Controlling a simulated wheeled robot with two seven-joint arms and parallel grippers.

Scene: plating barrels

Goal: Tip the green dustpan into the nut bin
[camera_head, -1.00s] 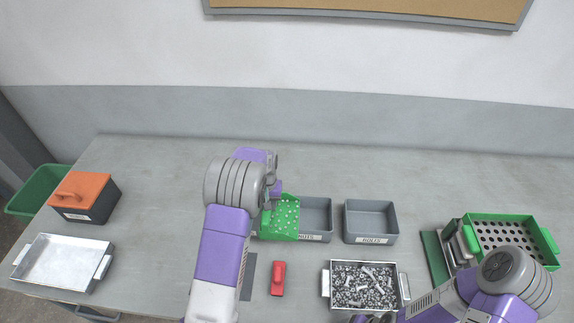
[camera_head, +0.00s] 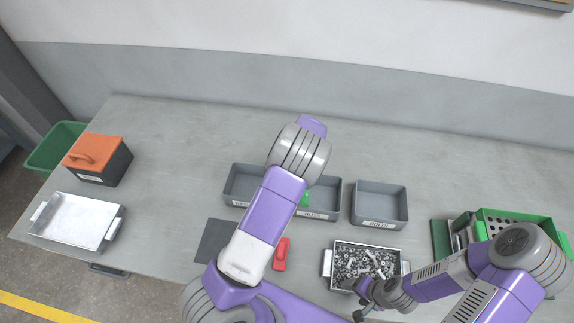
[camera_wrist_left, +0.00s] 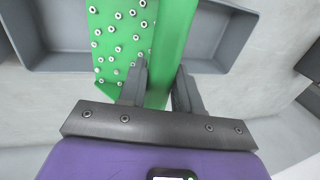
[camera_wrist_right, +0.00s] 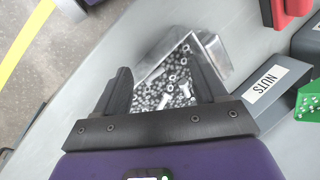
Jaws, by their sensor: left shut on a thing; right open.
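The green dustpan (camera_wrist_left: 122,45) is in my left gripper (camera_wrist_left: 158,85), whose fingers are shut on its edge. Several small nuts dot its surface. In the head view my left arm hides most of it, and only a green sliver (camera_head: 305,198) shows. It hangs over the grey bin labelled NUTS (camera_head: 327,203). A corner of the dustpan (camera_wrist_right: 306,102) shows beside the NUTS label in the right wrist view. My right gripper (camera_head: 362,301) is open, near the metal tray of mixed bolts and nuts (camera_head: 335,246); its fingers frame the tray in the right wrist view.
A grey BOLTS bin (camera_head: 380,190) stands right of the NUTS bin. A red object (camera_head: 282,254) lies on the bench before the bins. A green perforated tray (camera_head: 545,226) is at right. An orange-lidded box (camera_head: 98,148) and an empty metal tray (camera_head: 75,220) are at left.

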